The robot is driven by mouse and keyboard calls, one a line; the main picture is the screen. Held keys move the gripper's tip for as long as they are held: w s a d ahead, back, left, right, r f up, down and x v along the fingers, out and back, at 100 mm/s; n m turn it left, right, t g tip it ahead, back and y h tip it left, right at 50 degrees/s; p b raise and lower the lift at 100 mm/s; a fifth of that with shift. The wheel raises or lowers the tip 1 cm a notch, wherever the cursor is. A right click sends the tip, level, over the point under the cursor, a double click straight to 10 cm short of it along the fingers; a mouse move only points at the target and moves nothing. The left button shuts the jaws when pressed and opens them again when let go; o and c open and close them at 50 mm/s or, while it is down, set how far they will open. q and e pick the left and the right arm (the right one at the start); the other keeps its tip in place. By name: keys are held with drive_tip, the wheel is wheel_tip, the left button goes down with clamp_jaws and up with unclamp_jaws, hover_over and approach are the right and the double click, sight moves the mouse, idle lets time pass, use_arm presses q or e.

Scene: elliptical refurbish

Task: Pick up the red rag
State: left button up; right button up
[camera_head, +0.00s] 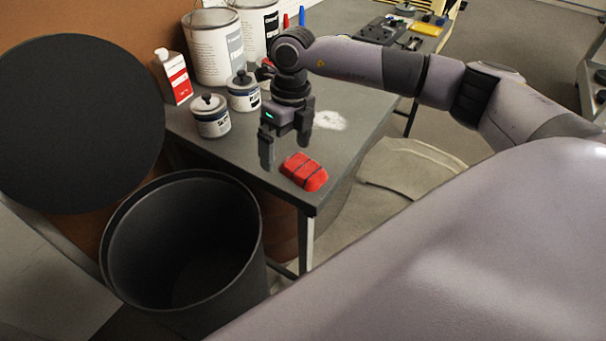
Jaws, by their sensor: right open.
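My right gripper (284,150) hangs above the table, pointing down, just behind and to the left of the rag. Its fingers are apart and nothing is between them. I cannot tell exactly how high the fingertips are over the table, but they look clear of the rag. My left gripper is not in view.
Two small labelled cans (212,116) and a red-white carton (172,77) stand left of the gripper. Large white buckets (212,48) stand behind. A white powdery patch (329,120) lies right of the gripper. A black open bin (185,240) stands on the floor before the table.

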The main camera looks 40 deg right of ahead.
sight(296, 161)
drive_tip(key=d, duration=0.1)
drive_tip(key=d+h, duration=0.1)
drive_tip(key=d, duration=0.1)
drive_tip(key=shift+w+d+r, duration=0.15)
drive_tip(key=shift+w+r, duration=0.2)
drive_tip(key=shift+d+f+m, duration=0.15)
drive_tip(key=shift+f+m, duration=0.15)
drive_tip(key=shift+f, duration=0.05)
drive_tip(key=f, duration=0.6)
drive_tip(key=shift+w+a, duration=0.2)
drive_tip(key=shift+w, duration=0.05)
drive_tip(key=c, duration=1.1)
